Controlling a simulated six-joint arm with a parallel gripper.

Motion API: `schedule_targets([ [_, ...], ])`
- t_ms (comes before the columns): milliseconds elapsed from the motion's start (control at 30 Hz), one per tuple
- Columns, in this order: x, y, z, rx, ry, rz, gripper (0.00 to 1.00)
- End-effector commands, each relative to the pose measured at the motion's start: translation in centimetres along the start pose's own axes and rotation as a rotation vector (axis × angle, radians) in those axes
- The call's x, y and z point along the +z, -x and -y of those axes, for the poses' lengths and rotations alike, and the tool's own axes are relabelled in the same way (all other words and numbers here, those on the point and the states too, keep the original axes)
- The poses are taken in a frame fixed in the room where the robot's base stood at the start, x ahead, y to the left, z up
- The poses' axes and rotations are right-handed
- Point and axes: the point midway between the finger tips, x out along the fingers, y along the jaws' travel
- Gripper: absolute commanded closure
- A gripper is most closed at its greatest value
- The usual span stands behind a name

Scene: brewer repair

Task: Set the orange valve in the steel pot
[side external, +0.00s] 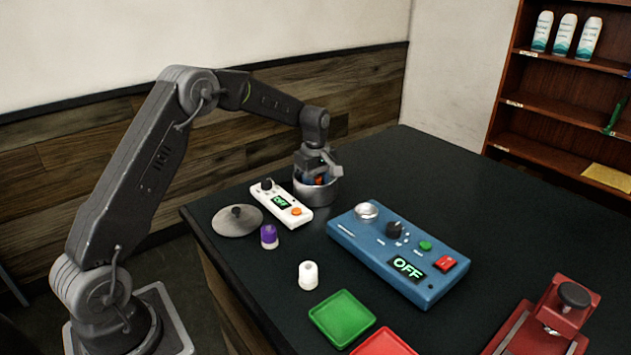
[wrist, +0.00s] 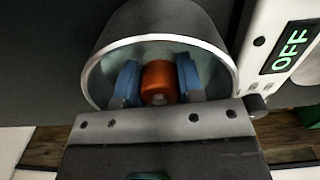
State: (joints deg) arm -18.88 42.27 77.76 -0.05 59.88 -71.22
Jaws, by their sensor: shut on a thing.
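The steel pot (side external: 316,190) stands upright and open near the back left edge of the dark table. It also shows in the wrist view (wrist: 100,78), where its round rim surrounds the fingertips. My gripper (side external: 318,177) points down into the pot. In the wrist view my gripper's blue fingertips (wrist: 158,82) are shut on the orange valve (wrist: 159,80), one on each side. The valve is at or inside the pot's mouth. Whether it touches the pot's bottom is hidden.
A white OFF box (side external: 283,205) stands close beside the pot. A round grey lid (side external: 237,221), a purple-capped piece (side external: 269,236) and a white piece (side external: 308,275) are nearer. A blue OFF panel (side external: 385,250), green tray (side external: 342,318) and red press (side external: 550,315) lie further right.

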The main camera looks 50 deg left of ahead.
Motion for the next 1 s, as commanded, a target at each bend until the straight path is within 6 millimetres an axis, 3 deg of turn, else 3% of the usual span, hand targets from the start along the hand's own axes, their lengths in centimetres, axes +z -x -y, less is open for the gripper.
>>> schedule_targets([
  [767, 0.0, -0.41, -0.01, 0.001, 0.0, 0.0, 0.93],
  [800, 0.0, -0.39, -0.02, 0.001, 0.0, 0.0, 0.62],
  [1000, 0.0, -0.39, -0.01, 0.0, 0.0, 0.0, 0.42],
])
